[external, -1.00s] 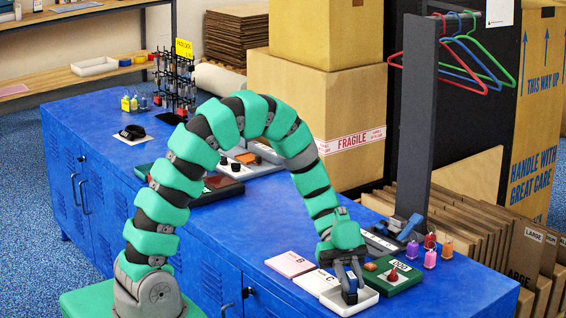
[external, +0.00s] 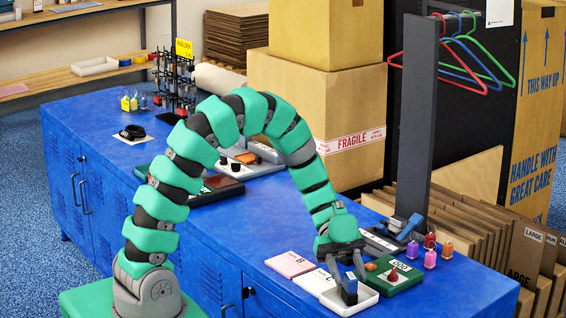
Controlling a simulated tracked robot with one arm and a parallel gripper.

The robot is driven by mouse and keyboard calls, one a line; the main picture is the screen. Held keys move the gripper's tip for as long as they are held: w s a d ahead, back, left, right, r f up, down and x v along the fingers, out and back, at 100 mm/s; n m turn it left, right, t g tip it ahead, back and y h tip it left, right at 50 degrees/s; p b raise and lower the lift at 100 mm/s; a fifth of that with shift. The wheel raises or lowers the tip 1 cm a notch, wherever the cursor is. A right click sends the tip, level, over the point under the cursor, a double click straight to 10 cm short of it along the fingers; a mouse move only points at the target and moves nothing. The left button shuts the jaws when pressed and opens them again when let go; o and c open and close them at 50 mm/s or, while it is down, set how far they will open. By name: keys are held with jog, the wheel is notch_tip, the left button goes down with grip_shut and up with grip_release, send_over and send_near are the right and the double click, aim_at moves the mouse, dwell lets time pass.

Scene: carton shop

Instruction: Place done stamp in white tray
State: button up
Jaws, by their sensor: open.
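The white tray (external: 352,309) lies near the front edge of the blue bench top. A small dark blue-grey piece (external: 349,292) stands in or at it, under my gripper; it may be the done stamp, but its label does not show. My gripper (external: 348,276) is open and points down over the tray, its fingers close around or just above that piece. I cannot tell whether they touch it. A dark green case (external: 402,284) with pale lettering and a small red knob (external: 392,274) sits directly right of the tray.
A pink card (external: 289,264) and a white card (external: 316,282) lie left of the tray. Cartons (external: 315,115) stand at the back. The bench's front left is clear.

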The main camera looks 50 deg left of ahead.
jog(key=a+r, duration=0.1)
jog(key=w+a+r+p, duration=0.1)
jog(key=a, duration=0.1)
jog(key=shift+w+r, duration=0.15)
jog(key=shift+r, duration=0.1)
jog(key=w+d+r+t+p, duration=0.2)
jog(key=w+r+t, duration=0.7)
jog(key=w+r, duration=0.7)
jog(key=w+a+r+n+t+y, duration=0.1)
jog(key=w+a+r+t, duration=0.15)
jog(key=r, duration=0.35)
jog(key=w+a+r+n+t, duration=0.2)
jog(key=w+r+t, duration=0.15)
jog(key=r, duration=0.35)
jog(key=w+a+r+n+t+y, duration=0.1)
jog(key=w+a+r+t, duration=0.15)
jog(key=r, duration=0.35)
jog(key=s+a+r+n+t+y, duration=0.3)
jog(key=a+r+n+t+y, duration=0.15)
jog(key=a+r, duration=0.4)
jog(key=s+a+r+n+t+y, duration=0.25)
jog(key=a+r+n+y, duration=0.3)
jog(key=r, duration=0.55)
jog(key=s+a+r+n+g, duration=0.1)
jog(key=s+a+n+g, duration=0.2)
jog(key=s+n, duration=0.5)
jog(key=s, duration=0.6)
jog(key=shift+s+g+y, duration=0.3)
jog(key=shift+s+g, duration=0.05)
jog(key=shift+s, duration=0.05)
